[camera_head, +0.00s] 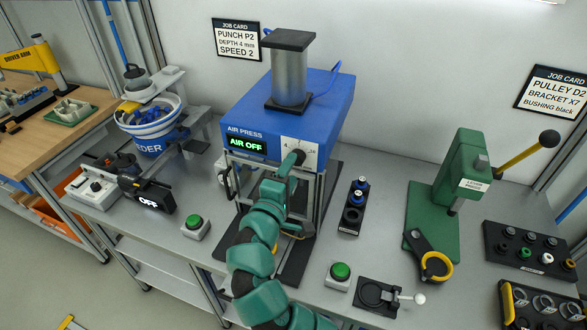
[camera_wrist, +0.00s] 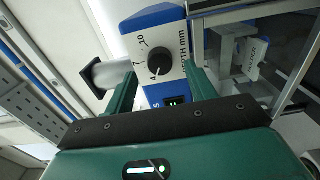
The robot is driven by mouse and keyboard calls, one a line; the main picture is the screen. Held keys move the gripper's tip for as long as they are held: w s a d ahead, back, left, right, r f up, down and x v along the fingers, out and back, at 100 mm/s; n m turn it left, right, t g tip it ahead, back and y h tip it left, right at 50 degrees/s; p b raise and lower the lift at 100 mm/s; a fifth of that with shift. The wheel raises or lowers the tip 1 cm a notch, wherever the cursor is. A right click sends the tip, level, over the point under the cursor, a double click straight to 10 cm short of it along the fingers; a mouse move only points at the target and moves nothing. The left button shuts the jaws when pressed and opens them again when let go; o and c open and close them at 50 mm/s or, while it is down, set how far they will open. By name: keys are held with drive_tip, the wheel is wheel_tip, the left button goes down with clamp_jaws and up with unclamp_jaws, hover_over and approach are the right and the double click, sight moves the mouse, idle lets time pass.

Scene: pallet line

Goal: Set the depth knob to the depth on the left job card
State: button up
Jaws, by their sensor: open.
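The left job card (camera_head: 236,40) on the back wall reads PUNCH P2, DEPTH 4 mm, SPEED 2. The blue air press (camera_head: 247,104) has a lit AIR OFF display. Its black depth knob (camera_wrist: 160,61) sits on a white dial plate marked 4, 7 and 10, with DEPTH mm beside it. The knob's white pointer line appears to point at or near the 4. My gripper (camera_wrist: 162,72) is open, with a finger on each side of the knob in the wrist view and visible gaps to both. In the head view my gripper (camera_head: 289,164) reaches the dial and partly covers it.
Green push buttons stand left (camera_head: 195,227) and right (camera_head: 339,275) of the press. A black holder with blue-topped parts (camera_head: 354,203) and a green lever press (camera_head: 461,180) stand to the right. A blue-striped bucket (camera_head: 150,127) is at the left.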

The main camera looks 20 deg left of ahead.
drive_tip(key=s+b, duration=0.3)
drive_tip(key=s, duration=1.1)
drive_tip(key=shift+a+b, duration=0.25)
drive_tip(key=shift+b, duration=0.1)
